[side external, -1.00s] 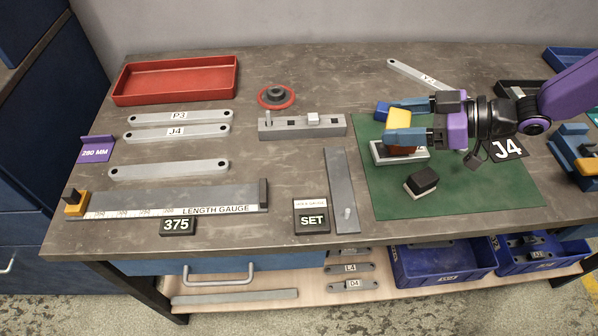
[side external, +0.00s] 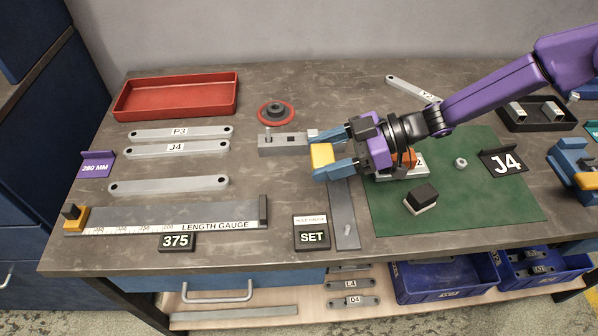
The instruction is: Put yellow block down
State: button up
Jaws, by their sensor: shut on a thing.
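The yellow block (side external: 322,156) is between the two blue fingers of my gripper (side external: 326,157), which is shut on it. My gripper reaches in from the right and holds the block above the table, near the right end of the grey hole-gauge block (side external: 283,145) and the upper end of the flat grey bar (side external: 343,213). The block's exact height above these cannot be told. The fingers hide part of the bar's upper end and part of the gauge block's right end.
A red tray (side external: 176,97) and a red-rimmed round part (side external: 276,113) lie behind. The length gauge (side external: 166,216) lies left. Bare table shows between gauge and bars.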

jog(key=w+a+f, duration=0.1)
jog(key=f, duration=0.1)
jog(key=w+a+f, duration=0.1)
jog(key=a+f, duration=0.1)
jog(key=w+a+f, duration=0.1)
jog(key=w+f, duration=0.1)
jog(key=shift+a+f, duration=0.15)
jog(key=shift+a, duration=0.1)
jog(key=shift+w+f, duration=0.1)
jog(key=shift+f, duration=1.5)
jog(key=shift+f, duration=0.65)
jog(key=o, duration=1.1)
jog(key=shift+o, duration=0.2)
jog(key=shift+r, duration=0.4)
jog(key=v, duration=1.2)
jog(key=shift+r, duration=0.3)
